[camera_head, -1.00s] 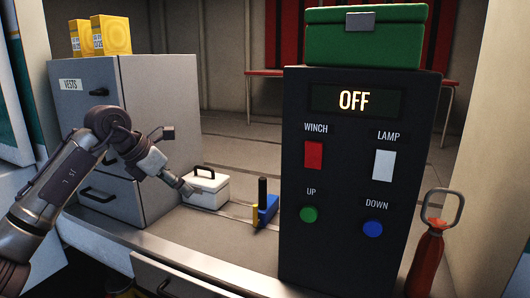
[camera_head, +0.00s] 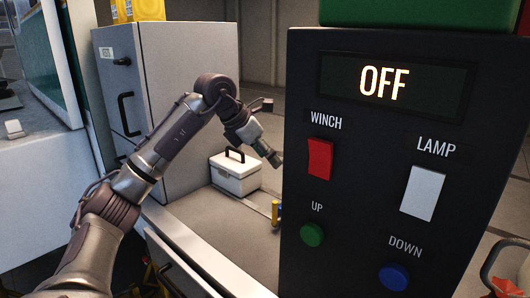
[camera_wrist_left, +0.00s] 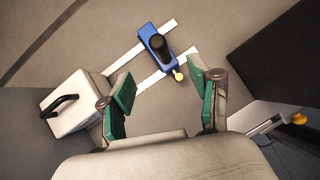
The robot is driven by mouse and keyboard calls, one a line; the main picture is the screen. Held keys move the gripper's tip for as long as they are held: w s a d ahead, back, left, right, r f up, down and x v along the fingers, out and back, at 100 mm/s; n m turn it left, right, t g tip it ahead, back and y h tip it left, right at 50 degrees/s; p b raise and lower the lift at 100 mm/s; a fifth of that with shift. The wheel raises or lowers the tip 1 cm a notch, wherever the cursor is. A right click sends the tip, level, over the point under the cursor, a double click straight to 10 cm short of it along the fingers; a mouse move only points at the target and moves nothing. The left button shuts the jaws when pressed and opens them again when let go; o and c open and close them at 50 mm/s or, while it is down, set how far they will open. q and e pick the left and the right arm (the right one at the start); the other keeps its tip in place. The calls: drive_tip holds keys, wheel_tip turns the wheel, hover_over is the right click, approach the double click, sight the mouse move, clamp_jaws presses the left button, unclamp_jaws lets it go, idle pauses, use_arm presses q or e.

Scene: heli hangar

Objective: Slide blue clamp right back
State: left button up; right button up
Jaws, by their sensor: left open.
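The blue clamp (camera_wrist_left: 152,39) lies on the floor of the bench in the left wrist view, with an upright black handle and a yellow tip. It sits across two pale parallel strips (camera_wrist_left: 165,83). In the head view only a yellow part of the clamp (camera_head: 276,212) clearly shows; the dark control box hides the rest. My left gripper (camera_head: 273,158) is above and short of the clamp. In the left wrist view its green-padded fingers (camera_wrist_left: 162,98) stand wide apart with nothing between them, and the clamp is beyond them. My right gripper is not in view.
The control box (camera_head: 385,160), reading OFF, stands close on the right. A white case (camera_head: 236,175) with a black handle is left of the clamp; it also shows in the wrist view (camera_wrist_left: 75,103). A grey cabinet (camera_head: 185,75) stands at left. Surface beyond the clamp is clear.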

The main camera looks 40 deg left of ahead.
use_arm(q)
drive_tip(key=b+x, duration=0.2)
drive_tip(key=x, duration=0.7)
drive_tip(key=shift+w+f, duration=0.15)
drive_tip(key=shift+w, duration=0.05)
drive_tip(key=shift+x, duration=1)
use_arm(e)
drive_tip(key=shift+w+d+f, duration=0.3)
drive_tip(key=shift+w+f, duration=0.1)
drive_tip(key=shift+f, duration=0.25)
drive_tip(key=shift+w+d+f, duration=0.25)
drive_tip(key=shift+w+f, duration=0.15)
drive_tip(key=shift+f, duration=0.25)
use_arm(q)
clamp_jaws()
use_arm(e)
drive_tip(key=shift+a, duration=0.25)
use_arm(q)
drive_tip(key=shift+d, duration=0.1)
